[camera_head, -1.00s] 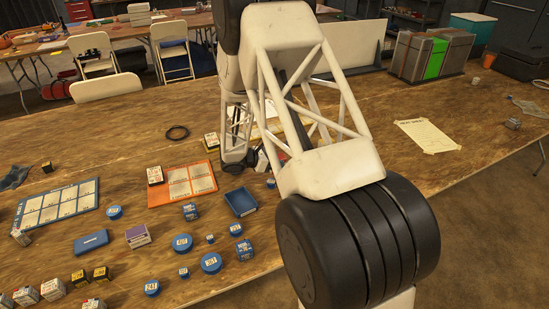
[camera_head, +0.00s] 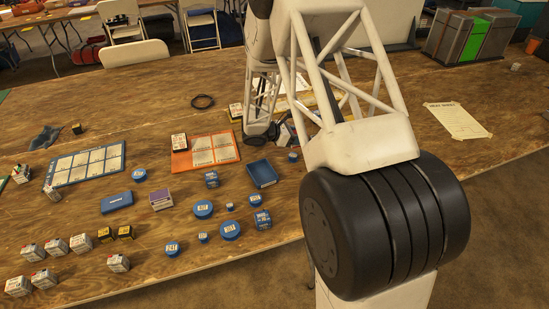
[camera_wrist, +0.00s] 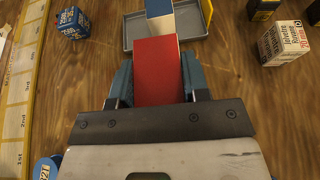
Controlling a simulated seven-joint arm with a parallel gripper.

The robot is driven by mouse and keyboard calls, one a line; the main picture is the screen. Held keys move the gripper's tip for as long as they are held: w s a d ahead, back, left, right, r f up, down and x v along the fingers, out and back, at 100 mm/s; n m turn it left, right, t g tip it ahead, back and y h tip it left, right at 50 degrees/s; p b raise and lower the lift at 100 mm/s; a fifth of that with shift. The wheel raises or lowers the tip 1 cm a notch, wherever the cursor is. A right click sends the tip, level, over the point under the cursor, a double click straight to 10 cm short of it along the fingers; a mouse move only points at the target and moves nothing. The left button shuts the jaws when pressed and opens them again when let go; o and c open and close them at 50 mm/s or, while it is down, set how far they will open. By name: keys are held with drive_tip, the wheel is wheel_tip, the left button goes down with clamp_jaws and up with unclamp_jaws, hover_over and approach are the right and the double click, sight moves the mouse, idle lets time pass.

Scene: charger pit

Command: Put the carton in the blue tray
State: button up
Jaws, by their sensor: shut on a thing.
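In the wrist view, my gripper (camera_wrist: 157,85) is shut on a red-faced box, the carton (camera_wrist: 157,62), with a finger on each side. In the head view, my gripper (camera_head: 262,132) is low over the table beyond the orange board, and my arm hides much of it. The blue tray (camera_head: 263,174) lies flat on the table in the head view, nearer than my gripper, and looks empty. I cannot make it out in the wrist view.
A grey tray (camera_wrist: 131,32) with a blue-and-white box (camera_wrist: 161,22) lies just beyond the carton. A white carton (camera_wrist: 283,43) stands to the right. Blue tins (camera_head: 203,209) and small boxes (camera_head: 262,219) crowd around the blue tray. An orange board (camera_head: 184,160) is left of it.

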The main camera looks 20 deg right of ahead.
drive_tip(key=s+a+r+n+t, duration=0.2)
drive_tip(key=s+a+t, duration=0.1)
drive_tip(key=a, duration=0.5)
drive_tip(key=s+a+r+n+t+y, duration=0.1)
drive_tip(key=s+a+r+n+t, duration=0.1)
drive_tip(key=a, duration=0.7)
drive_tip(key=shift+s+r+n+t, duration=0.4)
drive_tip(key=shift+s+r+n, duration=0.1)
drive_tip(key=shift+s+r, duration=0.3)
drive_tip(key=shift+d+f, duration=0.1)
drive_tip(key=shift+f, duration=0.1)
hover_over(261, 176)
drive_tip(key=shift+w+f, duration=0.15)
drive_tip(key=shift+f, duration=2.7)
drive_tip(key=shift+f, duration=2.05)
drive_tip(key=shift+f, duration=0.15)
drive_tip(key=o, duration=1)
drive_tip(key=shift+r, duration=0.2)
drive_tip(key=shift+v, duration=5.95)
